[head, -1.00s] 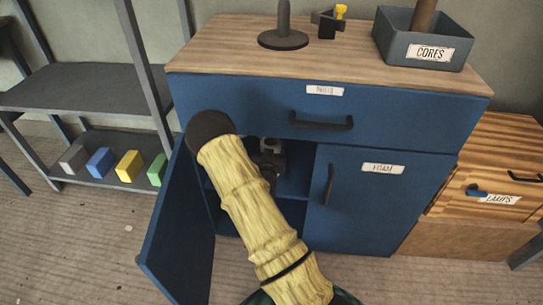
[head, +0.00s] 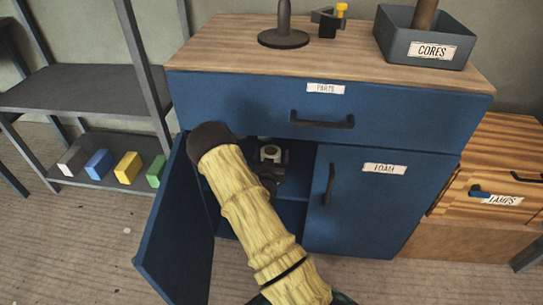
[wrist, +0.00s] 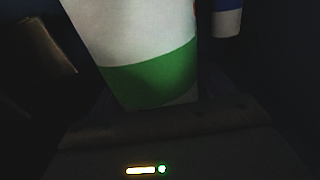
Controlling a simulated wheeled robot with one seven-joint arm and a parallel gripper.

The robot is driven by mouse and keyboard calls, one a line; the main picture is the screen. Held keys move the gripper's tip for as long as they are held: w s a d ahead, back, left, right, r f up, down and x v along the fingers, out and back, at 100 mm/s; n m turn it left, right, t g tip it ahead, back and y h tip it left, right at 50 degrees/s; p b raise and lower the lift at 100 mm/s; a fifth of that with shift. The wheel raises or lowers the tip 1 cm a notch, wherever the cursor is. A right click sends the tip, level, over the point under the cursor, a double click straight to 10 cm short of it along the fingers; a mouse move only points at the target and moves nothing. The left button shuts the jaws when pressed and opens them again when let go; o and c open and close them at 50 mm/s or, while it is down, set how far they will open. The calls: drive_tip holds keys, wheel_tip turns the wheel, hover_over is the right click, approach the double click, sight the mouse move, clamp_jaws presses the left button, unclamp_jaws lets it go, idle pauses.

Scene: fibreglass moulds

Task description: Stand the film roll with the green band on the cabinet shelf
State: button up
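The film roll with the green band (wrist: 150,45) fills the upper middle of the wrist view, white above and slightly tilted in the picture, its lower end meeting a dark edge. In the head view a small pale ring-shaped top (head: 270,153), likely this roll, shows inside the open left bay of the blue cabinet (head: 230,88). My gripper (head: 270,178) is inside that bay, just in front of the pale top and partly behind my arm. Its fingers are too dark to make out, so I cannot tell whether they hold the roll.
A roll with a blue band (wrist: 227,18) stands at the upper right of the wrist view. The left cabinet door (head: 180,225) is swung open beside my arm; the right door (head: 375,205) is shut. The bay is dark.

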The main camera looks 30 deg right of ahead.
drive_tip(key=shift+r, duration=0.2)
drive_tip(key=p+v, duration=0.3)
drive_tip(key=v, duration=0.9)
